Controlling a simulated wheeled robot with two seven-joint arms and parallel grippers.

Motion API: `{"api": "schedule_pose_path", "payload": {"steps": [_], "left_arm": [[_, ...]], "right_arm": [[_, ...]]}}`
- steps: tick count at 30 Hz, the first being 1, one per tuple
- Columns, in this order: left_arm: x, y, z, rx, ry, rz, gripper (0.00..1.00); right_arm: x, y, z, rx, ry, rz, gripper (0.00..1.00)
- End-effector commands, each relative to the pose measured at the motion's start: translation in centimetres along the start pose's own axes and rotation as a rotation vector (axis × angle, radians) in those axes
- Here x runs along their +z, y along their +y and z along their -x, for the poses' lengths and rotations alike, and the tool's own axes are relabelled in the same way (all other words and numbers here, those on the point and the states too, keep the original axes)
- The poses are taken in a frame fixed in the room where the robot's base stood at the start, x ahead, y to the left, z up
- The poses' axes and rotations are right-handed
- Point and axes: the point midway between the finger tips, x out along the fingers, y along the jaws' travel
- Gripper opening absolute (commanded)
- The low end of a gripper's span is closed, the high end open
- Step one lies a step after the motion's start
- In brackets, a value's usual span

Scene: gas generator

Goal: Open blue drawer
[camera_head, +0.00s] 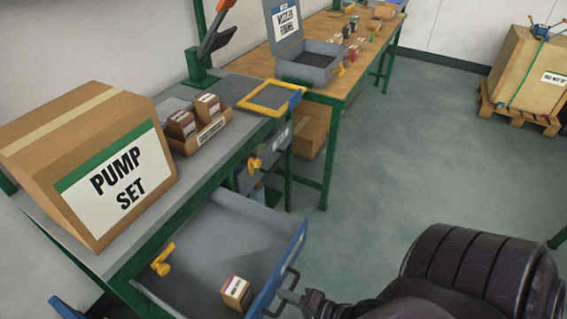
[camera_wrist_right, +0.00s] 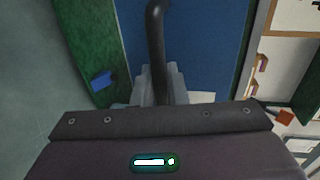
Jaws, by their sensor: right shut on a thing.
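The blue drawer (camera_head: 286,262) is pulled out from under the workbench, with its grey inside open to view in the head view. Its blue front also fills the upper middle of the right wrist view (camera_wrist_right: 205,45). A dark bar handle (camera_head: 294,276) is on that front and runs up the right wrist view (camera_wrist_right: 156,35). My right gripper (camera_head: 289,297) is shut on the handle; its fingers (camera_wrist_right: 160,85) sit on both sides of the bar. My left gripper is not in view.
Inside the drawer lie a small brown box (camera_head: 236,291) and a yellow part (camera_head: 162,261). A large pump set carton (camera_head: 60,145) and a tray of small boxes (camera_head: 200,135) stand on the bench. Clear floor (camera_head: 400,150) lies to the right.

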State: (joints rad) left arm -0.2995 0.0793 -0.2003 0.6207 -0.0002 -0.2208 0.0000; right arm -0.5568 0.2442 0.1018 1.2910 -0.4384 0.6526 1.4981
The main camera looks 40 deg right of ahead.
Motion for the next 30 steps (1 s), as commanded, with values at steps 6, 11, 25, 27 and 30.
{"api": "schedule_pose_path", "payload": {"steps": [6,11,25,27,30], "left_arm": [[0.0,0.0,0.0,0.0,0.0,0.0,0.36],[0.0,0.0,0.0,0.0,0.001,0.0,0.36],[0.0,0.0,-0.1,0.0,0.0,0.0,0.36],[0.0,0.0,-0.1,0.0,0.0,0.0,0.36],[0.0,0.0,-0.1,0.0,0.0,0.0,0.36]], "right_arm": [[0.1,0.1,0.1,0.003,-0.001,-0.001,0.0],[0.0,0.1,0.0,0.002,-0.001,-0.001,0.3],[0.0,0.2,2.6,0.005,0.001,0.0,0.3],[0.0,0.2,3.9,0.005,0.0,-0.001,0.3],[0.0,0.1,5.5,0.005,0.0,-0.001,0.3]]}}
